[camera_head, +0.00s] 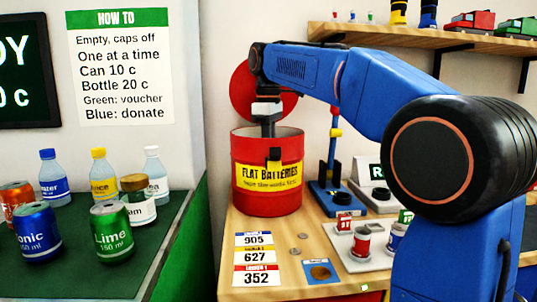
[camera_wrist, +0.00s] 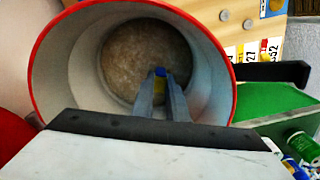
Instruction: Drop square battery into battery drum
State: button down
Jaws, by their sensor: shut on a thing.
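The battery drum (camera_head: 250,150) is a red open drum with a yellow "FLAT BATTERIES" label, standing on the wooden counter. In the wrist view I look down past its red rim and pale inner wall (camera_wrist: 85,65) to a brownish round bottom. My gripper (camera_head: 268,128) points down at the drum's mouth; in the wrist view its two fingers (camera_wrist: 161,85) reach over the opening. They are shut on the square battery (camera_wrist: 160,72), of which a small blue and yellow end shows between the tips. The battery is hidden in the head view.
A red round lid (camera_head: 240,88) stands behind the drum. Number cards (camera_head: 257,258) and coins lie in front of it. A blue stand (camera_head: 332,195) and a tray with small cans (camera_head: 365,248) are to the right. Bottles and cans stand on the green counter (camera_head: 165,225) at left.

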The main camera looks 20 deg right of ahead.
jog(key=shift+f, duration=0.3)
jog(key=c, duration=1.7)
grip_release()
jog(key=shift+c, duration=0.2)
jog(key=shift+r, duration=4.4)
